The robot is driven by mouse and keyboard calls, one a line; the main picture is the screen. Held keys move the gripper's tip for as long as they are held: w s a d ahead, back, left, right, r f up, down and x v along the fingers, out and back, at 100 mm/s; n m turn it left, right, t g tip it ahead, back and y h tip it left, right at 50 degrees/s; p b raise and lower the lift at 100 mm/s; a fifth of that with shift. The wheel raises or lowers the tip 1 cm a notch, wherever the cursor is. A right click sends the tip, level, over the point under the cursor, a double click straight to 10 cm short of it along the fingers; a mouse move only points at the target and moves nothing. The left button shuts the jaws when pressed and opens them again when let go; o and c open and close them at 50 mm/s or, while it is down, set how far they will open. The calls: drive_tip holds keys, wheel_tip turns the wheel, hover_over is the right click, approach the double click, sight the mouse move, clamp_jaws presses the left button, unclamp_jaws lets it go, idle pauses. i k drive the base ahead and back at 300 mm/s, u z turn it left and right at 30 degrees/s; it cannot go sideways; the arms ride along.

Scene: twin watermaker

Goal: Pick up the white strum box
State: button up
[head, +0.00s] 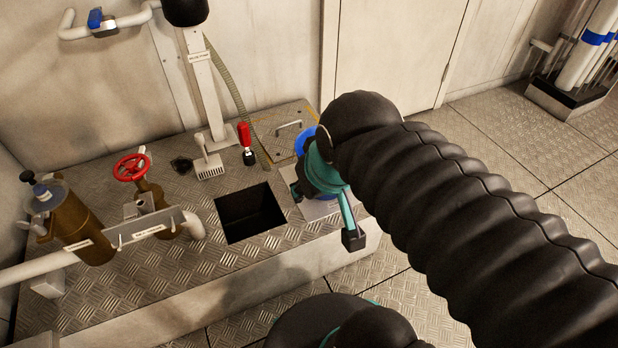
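The white strum box (209,167) is a small slotted white box with an upright stem or handle. It stands on the tread-plate top of the raised plinth, left of the red-topped item and behind the square opening. My gripper (330,218), teal with black tips, hangs over the right end of the plinth, well to the right of the strum box and apart from it. One black fingertip shows clearly; the rest is partly hidden by my arm, so its opening is unclear. I see nothing held in it.
The plinth (120,290) has a dark square opening (249,212). A red-topped item (246,143), a hatch with a handle (288,126) and a white post (205,85) stand behind. A red handwheel valve (131,168) and brass cylinder (75,225) are left. A blue round thing (304,140) is partly behind my gripper.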

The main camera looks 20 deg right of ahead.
sight(207, 167)
drive_tip(key=u, duration=0.55)
drive_tip(key=k, duration=0.65)
drive_tip(key=u, duration=0.85)
drive_tip(key=i, duration=0.7)
drive_tip(key=z, duration=0.7)
drive_tip(key=i, duration=0.55)
drive_tip(key=z, duration=0.65)
